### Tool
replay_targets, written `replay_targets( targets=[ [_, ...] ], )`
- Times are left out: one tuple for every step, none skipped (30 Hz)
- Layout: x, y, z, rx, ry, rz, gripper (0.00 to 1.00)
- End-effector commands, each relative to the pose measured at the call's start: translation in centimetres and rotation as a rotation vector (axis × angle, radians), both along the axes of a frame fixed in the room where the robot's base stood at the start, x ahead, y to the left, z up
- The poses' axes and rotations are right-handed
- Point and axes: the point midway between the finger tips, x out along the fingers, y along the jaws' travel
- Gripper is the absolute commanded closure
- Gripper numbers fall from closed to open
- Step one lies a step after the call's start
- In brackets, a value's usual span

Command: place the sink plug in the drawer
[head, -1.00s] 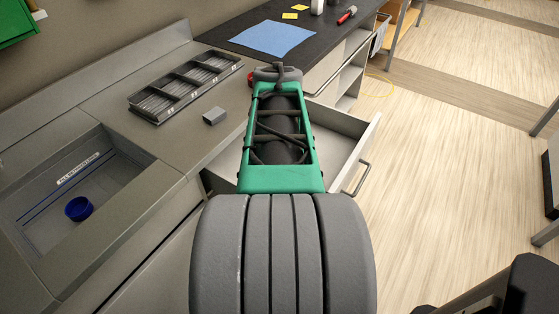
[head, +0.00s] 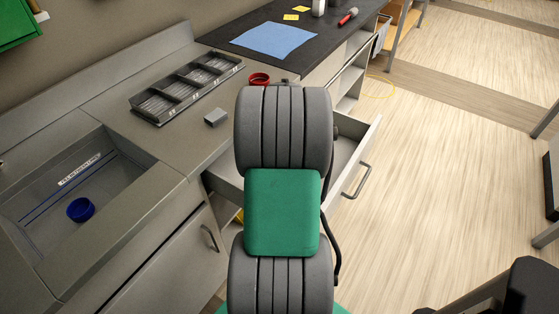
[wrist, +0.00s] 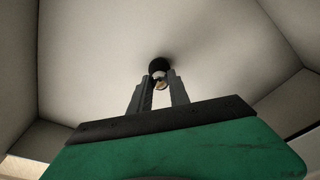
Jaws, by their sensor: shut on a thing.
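My gripper (wrist: 160,83) is shut on the sink plug (wrist: 159,65), a small black round piece with a pale metallic part between the fingertips. In the wrist view the plug is over the pale floor of the open drawer (wrist: 90,45), with the drawer walls around it. A soft shadow lies near the plug; I cannot tell whether it touches the floor. In the head view the drawer (head: 345,150) is pulled out from the counter, and my arm covers its middle. The gripper and plug are hidden there behind my arm.
A grey sink basin (head: 35,215) holds a blue cup (head: 80,209). On the counter are a divided dark tray (head: 187,88), a small grey block (head: 215,117) and a red ring-shaped item (head: 259,79). A blue cloth (head: 274,40) lies on the black worktop. The floor at right is mostly clear.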

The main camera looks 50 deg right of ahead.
Motion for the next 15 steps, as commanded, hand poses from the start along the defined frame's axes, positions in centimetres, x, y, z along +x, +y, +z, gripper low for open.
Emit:
replay_targets(
  targets=[
    [0.0, 0.01, -0.08, 0.0, 0.0, 0.0, 1.0],
    [-0.01, 0.02, -0.21, 0.0, 0.0, 0.0, 1.0],
    [-0.01, 0.02, -0.36, 0.0, 0.0, 0.0, 1.0],
    [0.0, 0.03, -0.45, 0.0, 0.0, 0.0, 1.0],
    [0.0, 0.01, -0.33, 0.0, 0.0, 0.0, 0.75],
    [0.0, 0.03, -0.3, 0.0, 0.0, 0.0, 0.72],
    [-0.01, 0.03, -0.3, 0.0, 0.0, 0.0, 0.7],
    [-0.01, 0.03, -0.3, 0.0, 0.0, 0.0, 0.67],
    [-0.01, 0.03, -0.3, 0.0, 0.0, 0.0, 0.64],
    [-0.01, 0.03, -0.29, 0.0, 0.0, 0.0, 0.61],
    [-0.01, 0.03, -0.29, 0.0, 0.0, 0.0, 0.59],
    [-0.01, 0.03, -0.29, 0.0, 0.0, 0.0, 0.56],
    [-0.01, 0.03, -0.29, 0.0, 0.0, 0.0, 0.56],
    [-0.01, 0.03, -0.29, 0.0, 0.0, 0.0, 0.56],
    [-0.01, 0.03, -0.28, 0.0, 0.0, 0.0, 0.56]
  ],
)
